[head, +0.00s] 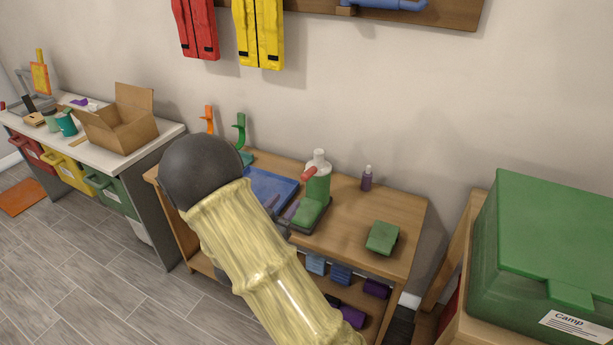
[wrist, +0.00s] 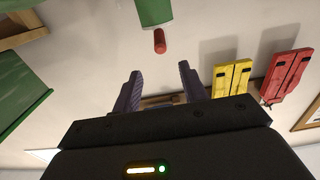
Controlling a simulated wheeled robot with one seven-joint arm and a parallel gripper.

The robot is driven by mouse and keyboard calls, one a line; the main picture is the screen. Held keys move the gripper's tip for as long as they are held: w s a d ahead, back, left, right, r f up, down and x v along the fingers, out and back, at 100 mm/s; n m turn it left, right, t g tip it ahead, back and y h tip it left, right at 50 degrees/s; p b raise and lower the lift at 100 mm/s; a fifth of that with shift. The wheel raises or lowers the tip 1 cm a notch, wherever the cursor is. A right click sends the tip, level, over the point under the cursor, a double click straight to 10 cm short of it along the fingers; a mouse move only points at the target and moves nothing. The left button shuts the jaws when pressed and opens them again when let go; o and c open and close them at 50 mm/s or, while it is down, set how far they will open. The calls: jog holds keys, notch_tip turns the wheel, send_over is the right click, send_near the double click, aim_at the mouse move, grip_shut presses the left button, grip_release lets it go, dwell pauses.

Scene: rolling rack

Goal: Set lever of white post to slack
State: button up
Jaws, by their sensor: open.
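A post with a white top (head: 319,156) and a green body (head: 318,186) stands on a green base (head: 310,213) on the wooden rack top. Its red lever (head: 309,173) sticks out to the left near the top. In the wrist view the green body (wrist: 154,11) is at the top edge, with the red lever (wrist: 159,41) pointing down toward my fingers. My gripper (head: 281,208) is just left of the post, partly hidden behind my own arm. In the wrist view my gripper (wrist: 160,86) has its purple fingers apart, with nothing between them; the lever lies beyond the fingertips.
A blue tray (head: 268,187) lies left of the post. A purple bottle (head: 367,181) and a green block (head: 382,237) stand to the right. An orange hook (head: 208,119) and a green hook (head: 240,130) rise behind my arm. A large green box (head: 545,235) is far right.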

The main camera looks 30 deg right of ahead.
aim_at(306, 176)
jog(key=x, duration=1.3)
jog(key=shift+w+d, duration=0.15)
grip_shut()
